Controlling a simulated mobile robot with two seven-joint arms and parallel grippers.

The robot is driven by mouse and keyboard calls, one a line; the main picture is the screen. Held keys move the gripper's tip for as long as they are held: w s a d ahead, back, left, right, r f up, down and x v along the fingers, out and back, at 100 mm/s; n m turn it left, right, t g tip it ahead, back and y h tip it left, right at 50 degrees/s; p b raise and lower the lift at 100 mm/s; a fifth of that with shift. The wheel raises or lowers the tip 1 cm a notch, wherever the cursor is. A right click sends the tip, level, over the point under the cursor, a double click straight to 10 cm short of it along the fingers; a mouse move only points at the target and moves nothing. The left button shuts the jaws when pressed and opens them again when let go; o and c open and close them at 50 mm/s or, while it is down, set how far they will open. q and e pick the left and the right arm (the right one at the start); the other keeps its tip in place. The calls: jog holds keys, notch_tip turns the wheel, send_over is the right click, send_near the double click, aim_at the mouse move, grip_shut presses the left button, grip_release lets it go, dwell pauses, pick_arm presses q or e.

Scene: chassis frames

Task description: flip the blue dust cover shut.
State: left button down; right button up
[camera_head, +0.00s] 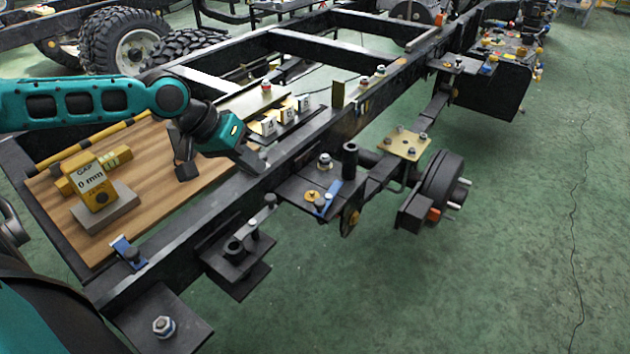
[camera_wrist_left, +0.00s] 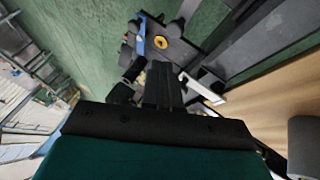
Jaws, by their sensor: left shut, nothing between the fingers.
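The blue dust cover (camera_head: 332,196) is a narrow blue flap standing up on a dark bracket plate (camera_head: 297,190) outside the near frame rail. A brass ring (camera_head: 312,196) lies uncovered just left of it. In the left wrist view the blue cover (camera_wrist_left: 141,36) stands beside the brass ring (camera_wrist_left: 160,42), beyond the fingertips. My left gripper (camera_head: 257,165) is over the near rail, left of the bracket and apart from the cover. Its fingers (camera_wrist_left: 161,70) are together and empty. My right gripper does not show.
A wooden board (camera_head: 150,200) inside the frame carries a yellow gauge block (camera_head: 92,185). A bolt (camera_head: 325,162) and black post (camera_head: 349,160) stand behind the cover on the bracket. Another blue piece (camera_head: 124,247) sits on the rail at lower left. The green floor at right is clear.

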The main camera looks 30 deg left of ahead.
pick_arm(q)
jog(key=shift+w, duration=0.1)
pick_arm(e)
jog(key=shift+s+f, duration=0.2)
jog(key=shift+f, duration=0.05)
pick_arm(q)
jog(key=w+d+f+b, duration=0.5)
jog(key=d+f, duration=0.2)
jog(key=f, duration=0.2)
jog(key=shift+w+b, duration=0.2)
jog(key=shift+b, duration=0.15)
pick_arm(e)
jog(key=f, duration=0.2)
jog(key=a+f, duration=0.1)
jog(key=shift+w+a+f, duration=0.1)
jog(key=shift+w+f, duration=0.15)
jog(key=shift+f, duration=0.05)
pick_arm(q)
jog(key=shift+r, duration=0.1)
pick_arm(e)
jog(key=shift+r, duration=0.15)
